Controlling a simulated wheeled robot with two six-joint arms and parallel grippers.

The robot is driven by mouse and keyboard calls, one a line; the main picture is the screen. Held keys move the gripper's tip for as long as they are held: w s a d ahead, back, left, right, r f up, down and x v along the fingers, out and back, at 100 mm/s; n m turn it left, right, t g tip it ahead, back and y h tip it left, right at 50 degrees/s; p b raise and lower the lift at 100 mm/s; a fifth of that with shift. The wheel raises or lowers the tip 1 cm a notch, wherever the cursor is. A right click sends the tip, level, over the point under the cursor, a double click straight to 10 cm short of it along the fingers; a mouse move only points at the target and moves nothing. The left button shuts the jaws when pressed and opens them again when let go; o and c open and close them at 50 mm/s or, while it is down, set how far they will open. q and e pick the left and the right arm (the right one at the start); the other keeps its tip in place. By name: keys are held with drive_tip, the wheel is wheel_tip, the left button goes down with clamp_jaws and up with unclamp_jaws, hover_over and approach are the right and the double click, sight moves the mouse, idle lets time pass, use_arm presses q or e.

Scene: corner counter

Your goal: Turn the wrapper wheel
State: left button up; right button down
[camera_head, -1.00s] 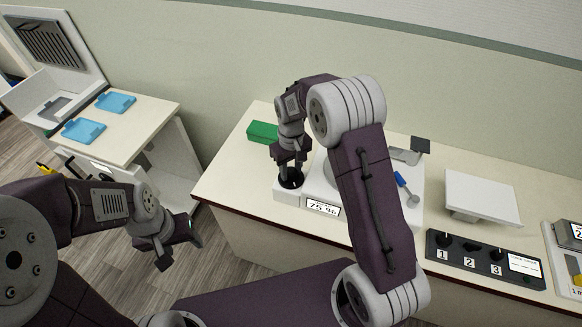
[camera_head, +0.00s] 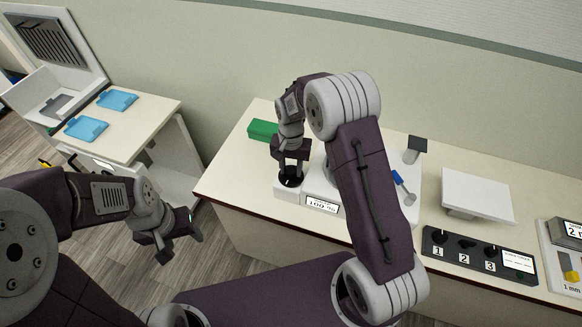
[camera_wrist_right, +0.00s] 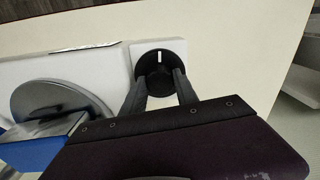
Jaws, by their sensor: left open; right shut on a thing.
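The wheel, a round black knob (camera_head: 290,181), sits on a small white base (camera_head: 286,194) at the left end of a white machine on the counter. The wrist view shows the black knob with a white mark (camera_wrist_right: 159,57) at the top. My right gripper (camera_head: 291,172) comes down from above and is shut on the knob. Its two fingers (camera_wrist_right: 160,78) lie on either side of the knob in the wrist view. My left gripper (camera_head: 182,246) is open and empty, over the floor left of the counter.
A green box (camera_head: 262,130) lies behind the wheel. A small display (camera_head: 322,206) is beside it. A blue-handled tool (camera_head: 402,186), a white raised plate (camera_head: 477,194) and a numbered panel (camera_head: 480,254) are to the right. Blue trays (camera_head: 86,128) lie on the side table.

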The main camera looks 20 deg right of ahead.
sight(291, 170)
drive_tip(key=shift+m, duration=0.3)
drive_tip(key=c, duration=0.9)
unclamp_jaws()
drive_tip(key=shift+c, duration=0.2)
wheel_tip(291, 170, up, 9)
drive_tip(key=shift+r+b, duration=0.1)
drive_tip(key=shift+b, duration=0.55)
drive_tip(key=shift+d, duration=0.1)
